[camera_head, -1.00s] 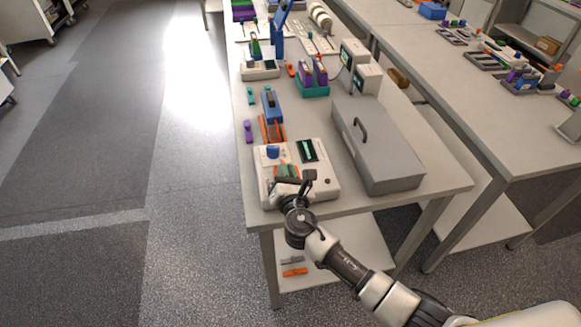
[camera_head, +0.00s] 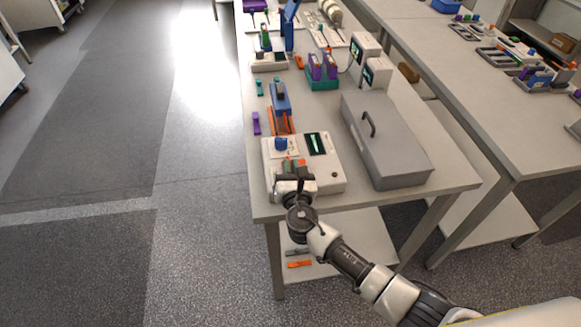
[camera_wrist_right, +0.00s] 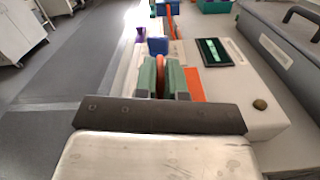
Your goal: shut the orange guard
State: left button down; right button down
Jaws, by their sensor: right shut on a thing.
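The orange guard (camera_head: 302,162) is on the white cycler unit (camera_head: 327,172) at the near end of the bench. My right gripper (camera_head: 293,175) is over the unit's near left part and shut on the guard; the arm hides much of the contact. In the right wrist view, my gripper (camera_wrist_right: 161,88) has an orange strip between two upright green pieces. I cannot tell whether these are finger pads or part of the unit. A flat orange area (camera_wrist_right: 208,84) shows just to the right. The guard's exact angle is unclear. My left gripper is not in view.
The unit has a blue knob (camera_head: 281,144) and a dark screen (camera_head: 318,144). A grey case with a handle (camera_head: 390,150) stands close to its right. An orange and blue holder (camera_head: 281,105) stands behind it. The floor left of the bench is clear.

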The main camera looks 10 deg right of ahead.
jog(key=c, duration=1.5)
grip_release()
jog(key=s+b, duration=0.1)
jog(key=s, duration=0.9)
jog(key=shift+s+d, duration=0.15)
jog(key=shift+s, duration=0.25)
jog(key=shift+f, duration=0.1)
